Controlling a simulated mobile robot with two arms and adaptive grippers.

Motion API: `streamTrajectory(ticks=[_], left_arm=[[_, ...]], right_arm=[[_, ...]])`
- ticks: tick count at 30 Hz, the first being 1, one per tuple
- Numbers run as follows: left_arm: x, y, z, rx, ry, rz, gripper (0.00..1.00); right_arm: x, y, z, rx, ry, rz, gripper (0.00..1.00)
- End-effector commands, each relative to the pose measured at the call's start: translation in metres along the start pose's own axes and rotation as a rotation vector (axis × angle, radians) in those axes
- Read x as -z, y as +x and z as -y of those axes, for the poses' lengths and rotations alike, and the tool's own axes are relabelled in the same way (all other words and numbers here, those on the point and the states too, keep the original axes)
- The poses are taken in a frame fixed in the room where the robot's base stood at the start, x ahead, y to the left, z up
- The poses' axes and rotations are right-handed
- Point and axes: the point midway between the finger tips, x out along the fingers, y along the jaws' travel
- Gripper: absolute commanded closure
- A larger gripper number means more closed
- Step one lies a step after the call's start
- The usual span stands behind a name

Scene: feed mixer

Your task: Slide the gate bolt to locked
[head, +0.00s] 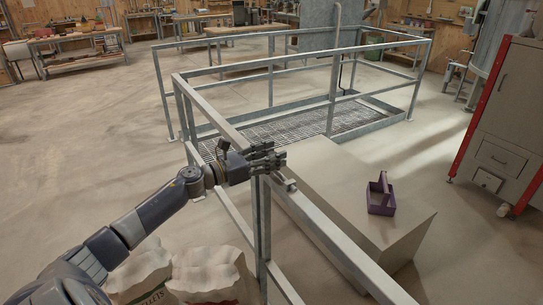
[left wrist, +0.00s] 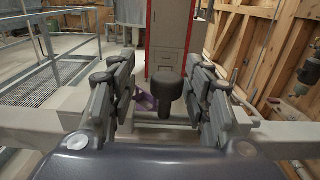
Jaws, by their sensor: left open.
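A dark grey knob, which looks like the bolt's handle (left wrist: 168,88), stands between the fingers of my left gripper (left wrist: 160,68) in the left wrist view. The fingers are open, with a gap on both sides of the knob. In the head view my left gripper (head: 277,157) is over the top of the gate post and rail, and hides most of the bolt. A small metal bracket (head: 290,185) shows on the rail just below the fingers. The metal gate rail (head: 330,232) runs to the lower right. How far the bolt is slid cannot be told. My right gripper is out of view.
A grey box-shaped block (head: 345,185) stands beyond the rail with a purple caddy (head: 381,199) on it. A railed grating (head: 300,124) lies behind. Feed sacks (head: 205,272) stand below my left arm. A grey cabinet with red edges (head: 507,120) is at right. Open floor lies left.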

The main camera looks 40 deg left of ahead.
Motion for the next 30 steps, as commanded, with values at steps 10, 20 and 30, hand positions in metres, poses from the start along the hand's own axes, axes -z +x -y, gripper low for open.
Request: streamTrajectory(ticks=[10,20,30], left_arm=[[0.003,-0.018,0.001,0.003,-0.002,-0.003,0.55],[0.003,-0.067,0.0,0.0,-0.004,-0.003,0.55],[0.002,-0.111,-0.001,-0.001,-0.003,0.0,0.55]], right_arm=[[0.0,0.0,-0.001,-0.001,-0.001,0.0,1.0],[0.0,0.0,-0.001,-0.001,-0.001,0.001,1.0],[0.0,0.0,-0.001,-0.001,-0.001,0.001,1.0]])
